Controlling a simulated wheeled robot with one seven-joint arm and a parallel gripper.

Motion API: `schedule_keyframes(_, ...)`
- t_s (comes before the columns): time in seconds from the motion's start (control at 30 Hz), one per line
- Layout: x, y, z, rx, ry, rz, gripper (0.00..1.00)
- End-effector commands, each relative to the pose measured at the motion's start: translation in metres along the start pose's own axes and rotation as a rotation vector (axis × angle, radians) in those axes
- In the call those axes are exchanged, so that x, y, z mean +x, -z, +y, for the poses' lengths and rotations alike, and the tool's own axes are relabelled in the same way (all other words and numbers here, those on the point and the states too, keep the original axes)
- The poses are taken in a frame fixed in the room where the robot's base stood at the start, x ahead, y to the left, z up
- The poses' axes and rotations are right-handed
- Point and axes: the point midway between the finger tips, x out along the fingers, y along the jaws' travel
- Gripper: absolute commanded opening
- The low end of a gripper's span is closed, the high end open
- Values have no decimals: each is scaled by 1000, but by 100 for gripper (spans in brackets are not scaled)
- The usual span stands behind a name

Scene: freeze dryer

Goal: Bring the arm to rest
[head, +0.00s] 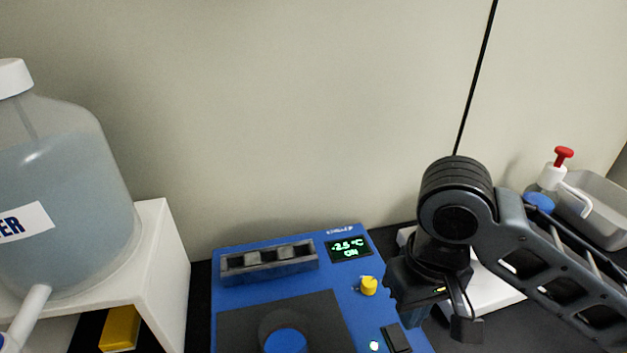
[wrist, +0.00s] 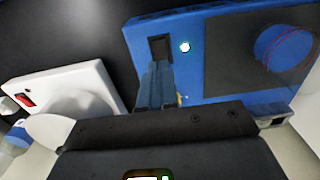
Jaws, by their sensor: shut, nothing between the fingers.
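My arm reaches in from the right in the head view, with its wrist bent downward. My gripper (head: 408,318) is shut and empty, over the right side of the blue freeze dryer (head: 232,310). In the wrist view my gripper's fingers (wrist: 156,82) are together and point at the dryer's black rocker switch (wrist: 160,48). In the head view the switch (head: 396,339) shows just below my gripper. Whether the fingertips touch it, I cannot tell. The dryer's display (head: 349,248) is lit green and reads ON.
A large water bottle (head: 60,190) stands on a white shelf (head: 163,245) at left. A yellow knob (head: 369,286) is on the dryer. A white device (head: 497,293), a wash bottle with a red top (head: 563,155) and a grey tray (head: 600,215) are at right. Space above the dryer is free.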

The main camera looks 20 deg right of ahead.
Motion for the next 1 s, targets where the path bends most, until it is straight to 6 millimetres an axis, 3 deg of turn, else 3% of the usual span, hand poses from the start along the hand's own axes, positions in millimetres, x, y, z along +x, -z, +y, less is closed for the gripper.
schedule_keyframes(0.07, 0, 2, -7, -5, 20, 11, 0)
schedule_keyframes(0.17, -4, 9, -34, -20, 102, 58, 0)
schedule_keyframes(0.4, -38, 38, -144, -49, 482, 292, 0)
schedule_keyframes(0.6, -77, 52, -206, 0, 766, 495, 0)
schedule_keyframes(0.8, -103, 57, -232, 120, 962, 687, 0)
schedule_keyframes(1.0, -102, 49, -227, 282, 1038, 857, 0)
